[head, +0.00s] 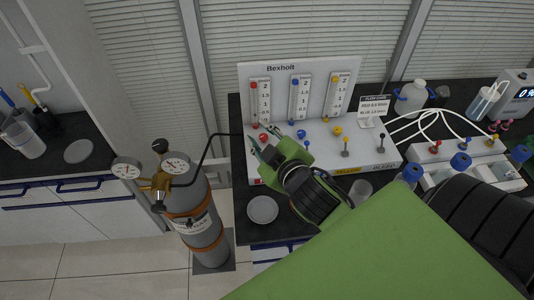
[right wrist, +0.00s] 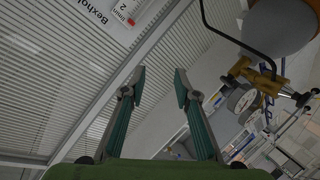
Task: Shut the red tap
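The white flow panel (head: 318,152) marked "Bexholt" stands on the dark bench with a red, a blue and a yellow column. A red knob (head: 263,137) shows below the red column (head: 254,104). My right gripper (head: 262,146) is over the left end of the panel's base, close to the red knob; contact cannot be told. It hides part of the base there, so any lever behind it is not visible. In the right wrist view its two fingers (right wrist: 160,82) are apart with nothing between them. My left gripper is not in view.
Blue (head: 301,133) and yellow (head: 337,130) knobs and dark levers (head: 381,138) are right of my gripper. A gas cylinder (head: 195,215) with gauges stands left, its black hose running to the panel. A white manifold (head: 455,150) with tubes and blue-capped bottles is right.

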